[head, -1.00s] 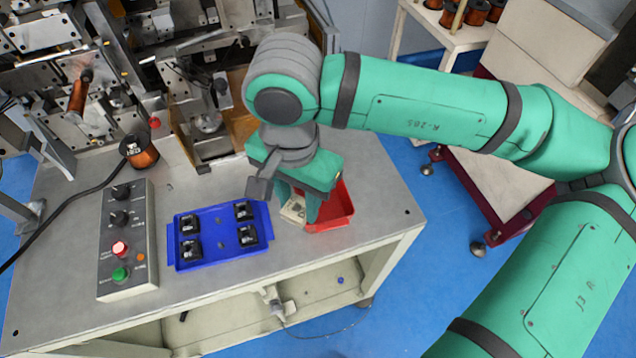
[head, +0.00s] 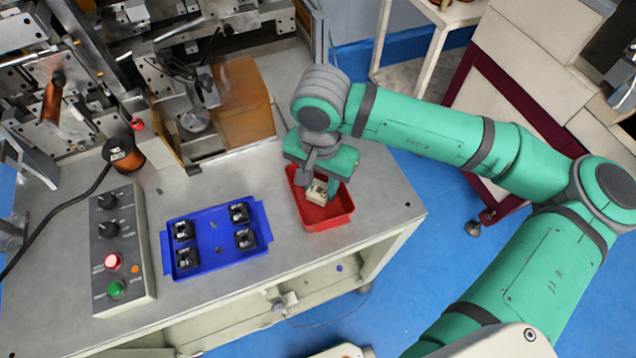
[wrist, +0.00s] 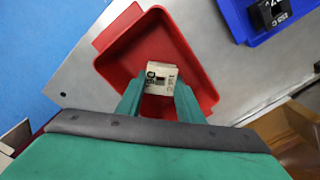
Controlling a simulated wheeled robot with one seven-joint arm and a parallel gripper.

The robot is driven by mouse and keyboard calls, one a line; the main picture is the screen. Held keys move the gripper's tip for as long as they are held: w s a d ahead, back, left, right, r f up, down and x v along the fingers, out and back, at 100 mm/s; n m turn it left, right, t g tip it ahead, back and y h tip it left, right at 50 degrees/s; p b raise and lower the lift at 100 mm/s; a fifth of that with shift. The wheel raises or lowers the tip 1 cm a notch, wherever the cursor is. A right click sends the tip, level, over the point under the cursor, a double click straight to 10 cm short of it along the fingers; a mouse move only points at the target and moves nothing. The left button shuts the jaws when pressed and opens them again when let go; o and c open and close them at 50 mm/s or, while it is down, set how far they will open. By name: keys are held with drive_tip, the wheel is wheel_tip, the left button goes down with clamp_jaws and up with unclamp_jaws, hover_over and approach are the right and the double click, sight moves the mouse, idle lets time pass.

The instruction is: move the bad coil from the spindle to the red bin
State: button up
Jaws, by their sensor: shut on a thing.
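The coil (head: 317,192) is a small cream block with dark marks. My gripper (head: 322,185) is shut on it and holds it over the red bin (head: 328,218). In the wrist view the coil (wrist: 160,77) sits between the two green fingertips (wrist: 160,95), with the floor of the red bin (wrist: 130,50) behind it. I cannot tell how high above the bin floor it is. The spindle (head: 196,118) on the machine appears empty.
A blue tray (head: 214,266) with several black coils lies left of the bin. A control box (head: 122,250) with a lit red button stands further left. A copper wire spool (head: 122,155) stands behind it. The table's right edge is close to the bin.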

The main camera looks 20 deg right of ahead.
drive_tip(key=shift+s+a+f, duration=0.1)
drive_tip(key=shift+a+f, duration=0.05)
drive_tip(key=shift+f, duration=0.1)
drive_tip(key=shift+s, duration=0.1)
drive_tip(key=shift+f, duration=0.1)
drive_tip(key=o, duration=1)
wheel_tip(320, 180, up, 12)
idle(0.4)
